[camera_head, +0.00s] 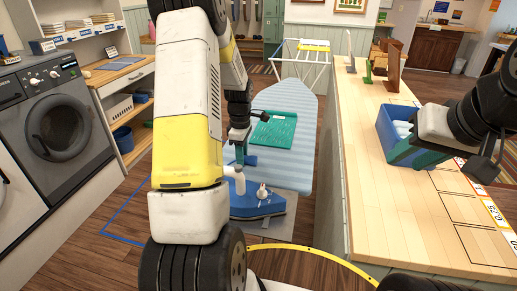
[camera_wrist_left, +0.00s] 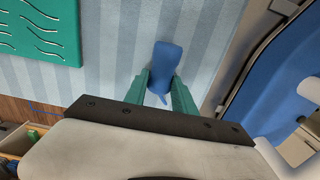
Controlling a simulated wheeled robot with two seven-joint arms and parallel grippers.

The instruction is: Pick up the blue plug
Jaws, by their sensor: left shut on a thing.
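The blue plug (camera_wrist_left: 165,62) is between the two green fingertips of my left gripper (camera_wrist_left: 164,92), which is shut on it over the striped ironing board. In the head view, my left gripper (camera_head: 239,152) points down at the near end of the board, with a small blue part of the plug (camera_head: 251,160) showing beside it. I cannot tell whether the plug touches the board. My right gripper (camera_head: 405,152) is at the blue bin on the counter; its fingertips are partly hidden, and its opening is unclear.
The ironing board (camera_head: 300,110) carries a green mat (camera_head: 275,130). A blue device (camera_head: 258,205) sits at the board's near end. The wooden counter (camera_head: 375,220) with the blue bin (camera_head: 387,128) is at right. A washing machine (camera_head: 60,125) and shelves stand at left.

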